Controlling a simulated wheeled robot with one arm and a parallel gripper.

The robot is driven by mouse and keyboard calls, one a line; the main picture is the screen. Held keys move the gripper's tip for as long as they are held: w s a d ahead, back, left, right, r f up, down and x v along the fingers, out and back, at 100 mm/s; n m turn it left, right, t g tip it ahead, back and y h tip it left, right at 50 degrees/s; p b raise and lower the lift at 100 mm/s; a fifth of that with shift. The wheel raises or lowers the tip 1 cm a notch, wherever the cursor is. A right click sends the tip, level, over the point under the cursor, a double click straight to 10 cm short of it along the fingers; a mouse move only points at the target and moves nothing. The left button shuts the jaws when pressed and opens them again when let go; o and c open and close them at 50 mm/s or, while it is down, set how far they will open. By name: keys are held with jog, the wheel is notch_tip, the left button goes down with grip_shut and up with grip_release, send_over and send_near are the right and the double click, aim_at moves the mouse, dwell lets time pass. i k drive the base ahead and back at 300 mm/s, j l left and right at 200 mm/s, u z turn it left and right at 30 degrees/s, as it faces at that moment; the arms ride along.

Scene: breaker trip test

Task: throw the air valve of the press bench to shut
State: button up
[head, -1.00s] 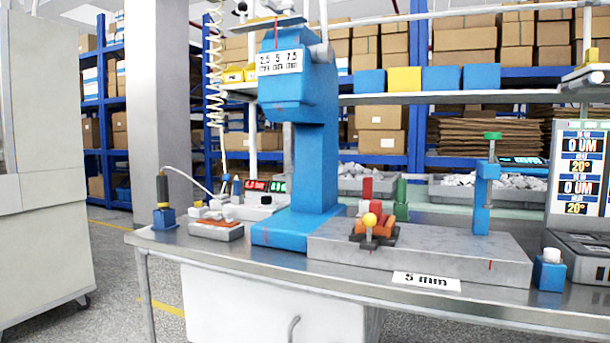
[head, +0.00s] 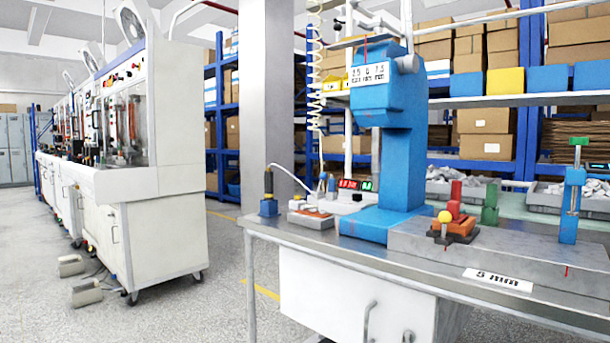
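A blue press (head: 390,120) stands on a metal-topped bench (head: 300,232) at the right of the head view. Its head carries a label that appears to read 2.5, 5 and 7.5. A grey base plate (head: 510,255) beside it bears a lever with a yellow knob (head: 445,216) over red and orange parts. I cannot pick out the air valve for certain, so I cannot tell its setting. A pale coiled hose (head: 314,75) hangs behind the bench. My gripper is not in view.
White wheeled test benches (head: 150,215) line the left side, with grey pedals (head: 87,292) on the floor before them. A grey pillar (head: 265,100) stands between them and the press bench. The speckled floor (head: 190,310) between the benches is open. Shelves with boxes fill the back.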

aim_at(323, 177)
jog(key=i+j+z, duration=0.15)
jog(key=i+j, duration=0.65)
